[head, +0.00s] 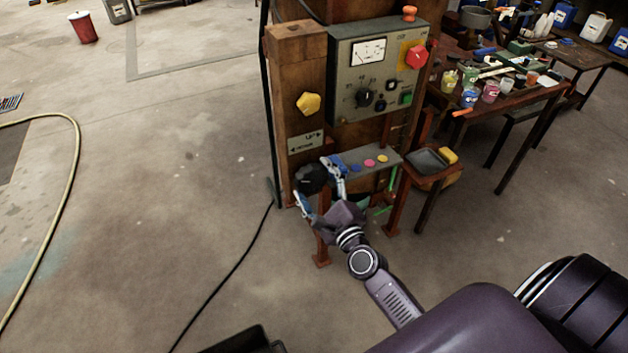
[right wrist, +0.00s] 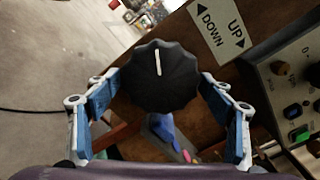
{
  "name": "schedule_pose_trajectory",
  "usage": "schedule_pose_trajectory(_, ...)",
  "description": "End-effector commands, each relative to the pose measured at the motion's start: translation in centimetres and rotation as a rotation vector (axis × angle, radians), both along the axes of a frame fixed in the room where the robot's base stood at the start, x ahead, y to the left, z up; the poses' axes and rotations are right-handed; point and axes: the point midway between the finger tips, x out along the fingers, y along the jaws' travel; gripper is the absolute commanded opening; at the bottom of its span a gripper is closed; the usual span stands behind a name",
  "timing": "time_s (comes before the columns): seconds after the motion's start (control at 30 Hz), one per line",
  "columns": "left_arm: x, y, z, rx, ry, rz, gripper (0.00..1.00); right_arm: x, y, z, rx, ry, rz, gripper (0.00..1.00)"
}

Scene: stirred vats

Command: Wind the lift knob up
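The lift knob (head: 310,179) is a black, ribbed, round knob low on the front of the wooden post. In the right wrist view the knob (right wrist: 158,78) fills the space between the fingers, and its white pointer mark points to the top of the picture. A plate marked DOWN and UP (right wrist: 218,27) is beside it. My right gripper (head: 318,184) has one finger on each side of the knob; no clear gap shows between the fingertips and its rim. The fingers also show in the right wrist view (right wrist: 160,90). My left gripper is not in view.
Above is a grey control panel (head: 376,75) with a red knob, dial and buttons. A yellow knob (head: 309,103) is on the post. A small shelf (head: 352,168) with coloured buttons is right of the lift knob. A cluttered workbench (head: 530,95) stands at right. The left floor is mostly open.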

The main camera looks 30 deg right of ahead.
Motion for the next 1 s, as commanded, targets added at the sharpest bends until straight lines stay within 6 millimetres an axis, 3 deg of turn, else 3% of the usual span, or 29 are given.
schedule_pose_trajectory(0.3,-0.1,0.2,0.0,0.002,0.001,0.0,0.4,0.0,0.0,0.0,-0.004,-0.001,-0.001,0.8)
schedule_pose_trajectory(0.47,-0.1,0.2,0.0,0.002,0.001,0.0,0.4,-1.1,0.0,0.0,-0.005,0.001,-0.001,0.8)
schedule_pose_trajectory(1.0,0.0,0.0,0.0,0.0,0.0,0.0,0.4,-10.4,0.6,-0.1,-0.006,0.002,0.001,0.8)
